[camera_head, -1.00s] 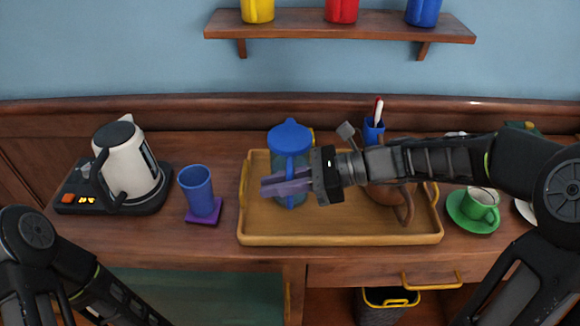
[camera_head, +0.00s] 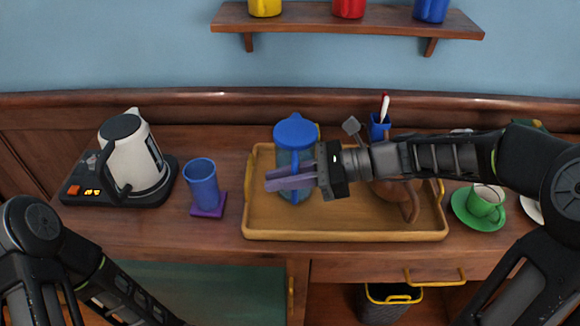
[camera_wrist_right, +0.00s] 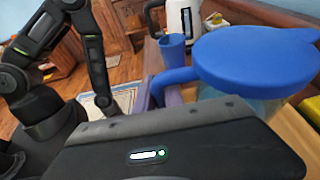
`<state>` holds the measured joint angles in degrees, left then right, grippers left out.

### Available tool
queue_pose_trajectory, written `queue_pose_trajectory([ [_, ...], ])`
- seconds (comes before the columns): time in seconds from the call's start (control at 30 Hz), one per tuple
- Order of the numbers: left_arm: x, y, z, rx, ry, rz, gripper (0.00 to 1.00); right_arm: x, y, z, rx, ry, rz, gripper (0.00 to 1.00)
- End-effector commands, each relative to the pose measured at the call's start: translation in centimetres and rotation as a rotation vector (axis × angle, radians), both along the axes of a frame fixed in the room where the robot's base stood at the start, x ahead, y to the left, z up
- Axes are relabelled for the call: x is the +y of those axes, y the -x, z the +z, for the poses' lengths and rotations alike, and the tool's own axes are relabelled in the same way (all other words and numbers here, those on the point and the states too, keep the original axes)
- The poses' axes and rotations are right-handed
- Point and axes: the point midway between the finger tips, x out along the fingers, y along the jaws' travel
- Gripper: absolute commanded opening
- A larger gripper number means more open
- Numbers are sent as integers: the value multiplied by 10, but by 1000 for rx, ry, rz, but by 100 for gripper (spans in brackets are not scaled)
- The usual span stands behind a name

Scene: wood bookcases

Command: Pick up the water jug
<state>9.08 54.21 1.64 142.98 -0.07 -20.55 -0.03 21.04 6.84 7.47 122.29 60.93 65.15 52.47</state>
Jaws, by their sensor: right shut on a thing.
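The water jug (camera_head: 295,133), with a blue lid and see-through bluish body, stands upright on the wooden tray (camera_head: 345,234), near its left end. The jug's blue lid and handle fill the upper right of the right wrist view (camera_wrist_right: 255,60). My right gripper (camera_head: 290,179) comes in from the right and is shut on the jug's handle, its purple fingers crossing in front of the jug. The fingertips are hidden in the wrist view. My left arm shows at the lower left in the head view, but its gripper does not show.
A brown teapot (camera_head: 405,200) sits on the tray under my right forearm. A blue cup (camera_head: 201,185) on a purple coaster and a white kettle (camera_head: 133,160) stand left. A green cup (camera_head: 486,203) stands right. A wall shelf (camera_head: 350,22) hangs above.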

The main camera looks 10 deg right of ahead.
Motion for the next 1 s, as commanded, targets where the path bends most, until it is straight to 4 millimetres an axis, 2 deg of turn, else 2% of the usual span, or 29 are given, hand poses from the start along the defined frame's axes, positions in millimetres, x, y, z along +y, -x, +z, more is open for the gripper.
queue_pose_trajectory([
  [0.27, 0, 0, 3, 0, 0, 0, 79, 0, -1, 20, -7, 0, 0, 0],
  [0.6, 0, 0, 10, 0, 0, 1, 79, 0, 0, 80, -8, 1, 0, 0],
  [0.7, 0, 0, 11, 0, 0, 1, 79, 0, -1, 93, -6, 0, 1, 0],
  [1.0, 0, 0, 11, 0, 0, 1, 79, 0, 0, 102, -4, -1, 0, 0],
])
